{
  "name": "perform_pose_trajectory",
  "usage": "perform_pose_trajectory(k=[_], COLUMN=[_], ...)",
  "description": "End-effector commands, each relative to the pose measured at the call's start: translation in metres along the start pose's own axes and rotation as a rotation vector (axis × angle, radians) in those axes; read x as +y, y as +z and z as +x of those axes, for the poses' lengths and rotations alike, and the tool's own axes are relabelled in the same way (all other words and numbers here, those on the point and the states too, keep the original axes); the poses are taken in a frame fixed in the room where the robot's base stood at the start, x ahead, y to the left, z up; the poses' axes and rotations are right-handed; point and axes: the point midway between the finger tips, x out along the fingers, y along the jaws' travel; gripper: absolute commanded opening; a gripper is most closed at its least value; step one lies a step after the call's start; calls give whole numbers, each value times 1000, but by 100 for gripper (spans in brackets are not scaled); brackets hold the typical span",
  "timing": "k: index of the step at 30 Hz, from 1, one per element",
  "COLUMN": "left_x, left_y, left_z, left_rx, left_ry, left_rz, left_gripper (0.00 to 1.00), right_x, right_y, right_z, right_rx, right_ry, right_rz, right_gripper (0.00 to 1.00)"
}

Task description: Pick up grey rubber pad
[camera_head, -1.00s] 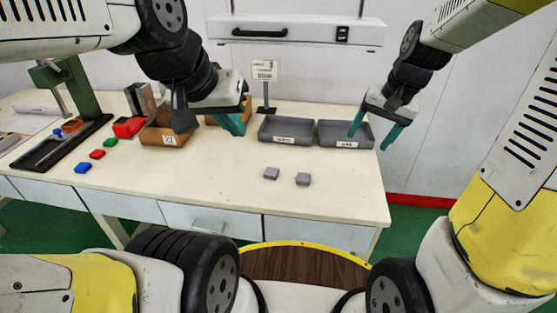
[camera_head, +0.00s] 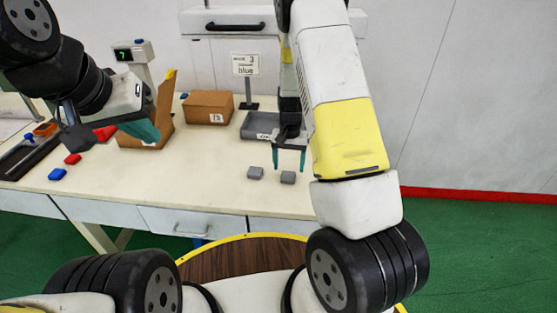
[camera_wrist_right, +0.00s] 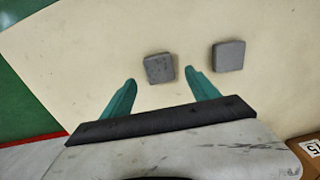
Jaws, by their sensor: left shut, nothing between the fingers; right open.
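Two small grey rubber pads lie on the cream table, the left one (camera_head: 255,173) and the right one (camera_head: 287,177). My right gripper (camera_head: 289,168) is open and empty, pointing down over the right pad. In the right wrist view the right pad (camera_wrist_right: 159,68) shows between and just beyond the two teal fingertips (camera_wrist_right: 160,77), with a speckled top; the left pad (camera_wrist_right: 228,56) lies outside the fingers. The fingers do not visibly touch either pad. My left gripper (camera_head: 148,131) is shut and empty, over the table's left part.
A grey tray (camera_head: 260,123) stands behind the pads, partly hidden by my right arm. Cardboard boxes (camera_head: 208,107), a sign reading "blue" (camera_head: 245,65) and a display device (camera_head: 133,52) stand further back. Red (camera_head: 73,158) and blue (camera_head: 57,174) pieces lie at left. The table's front middle is clear.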

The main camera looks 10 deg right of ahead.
Motion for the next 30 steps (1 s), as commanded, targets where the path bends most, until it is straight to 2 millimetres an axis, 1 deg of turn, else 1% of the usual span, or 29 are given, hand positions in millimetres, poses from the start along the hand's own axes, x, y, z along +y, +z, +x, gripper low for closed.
perform_pose_trajectory(k=[1,3,6,9,15,16,20,21,23,24,26,30], left_x=[0,0,0,0,0,0,0,0,0,0,0,0], left_y=[0,0,0,0,0,0,0,0,0,0,0,0], left_z=[0,0,0,0,0,0,0,0,0,0,0,0], left_rx=[0,0,0,0,0,0,0,0,0,0,0,0], left_ry=[0,0,0,0,0,0,0,0,0,0,0,0], left_rz=[0,0,0,0,0,0,0,0,0,0,0,0], left_gripper=[0,0,0,0,0,0,0,0,0,0,0,0], right_x=[0,-1,0,-1,-1,-1,-1,-1,-1,-1,-1,-1], right_y=[0,-1,-1,-1,-1,-1,-1,-1,-1,-1,-1,-1], right_z=[10,21,33,38,38,38,38,38,38,38,38,38], right_rx=[-4,-3,-3,-1,-1,-1,-1,-1,-1,-1,-1,-1], right_ry=[1,1,1,0,0,0,0,0,0,0,0,0], right_rz=[1,0,0,0,0,0,0,0,0,0,0,0], right_gripper=[69,69,69,69,69,68,42,34,22,14,3,3])
